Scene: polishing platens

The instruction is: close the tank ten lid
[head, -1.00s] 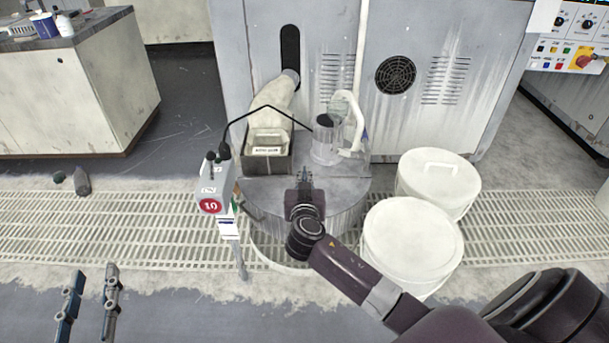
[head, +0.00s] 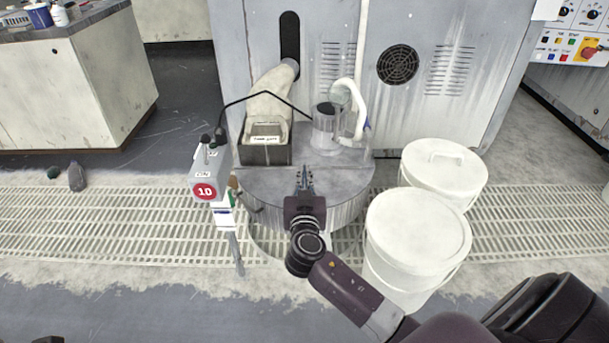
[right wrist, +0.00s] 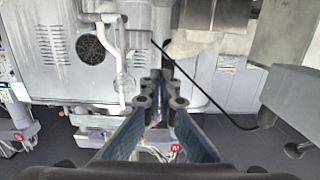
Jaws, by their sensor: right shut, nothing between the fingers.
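Tank ten is the round grey metal tank (head: 345,215), with a control box bearing a red 10 sign (head: 205,191) at its left. Its flat grey top (head: 262,187) shows in the head view; I cannot tell the lid's edge or angle clearly. My right gripper (head: 305,172) is shut and empty, over the front middle of the top in the picture. I cannot tell whether it touches. Its fingers show together in the right wrist view (right wrist: 161,88). Only a dark scrap, perhaps of my left gripper (head: 48,340), shows at the bottom left edge.
A grey box (head: 265,155) and a clear cylinder (head: 325,128) with hoses stand at the back of the tank top. Two white lidded buckets (head: 418,230) stand close at its right. A grey cabinet (head: 290,60) rises behind. The floor grating (head: 90,220) is mostly clear at left.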

